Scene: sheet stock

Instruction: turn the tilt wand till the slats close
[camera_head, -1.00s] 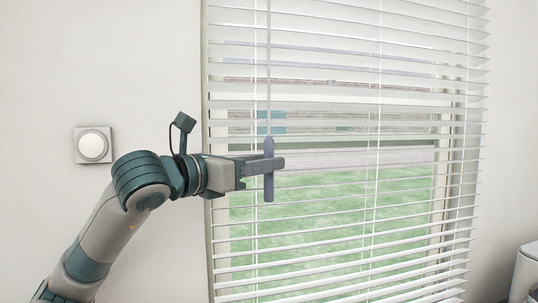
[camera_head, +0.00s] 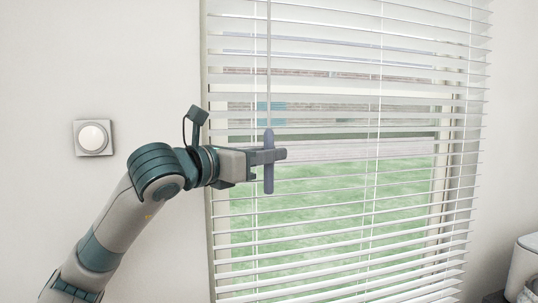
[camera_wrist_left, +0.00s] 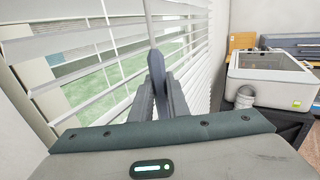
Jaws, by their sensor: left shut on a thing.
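The tilt wand's blue-grey handle (camera_head: 269,178) hangs upright in front of the left part of the blind. Its thin rod (camera_head: 268,70) runs up toward the top of the picture. My left gripper (camera_head: 272,156) is shut on the handle at about its middle. The handle's top also shows between the fingers in the left wrist view (camera_wrist_left: 157,66). The white slats (camera_head: 350,238) are open, with lawn and a brick wall visible through the gaps. My right gripper is not in view.
A round white wall knob (camera_head: 93,140) on a square plate is left of the window. In the left wrist view a white box-shaped machine (camera_wrist_left: 268,78) stands on a dark surface (camera_wrist_left: 275,117) at the right, with a small pale cylinder (camera_wrist_left: 244,97) beside it.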

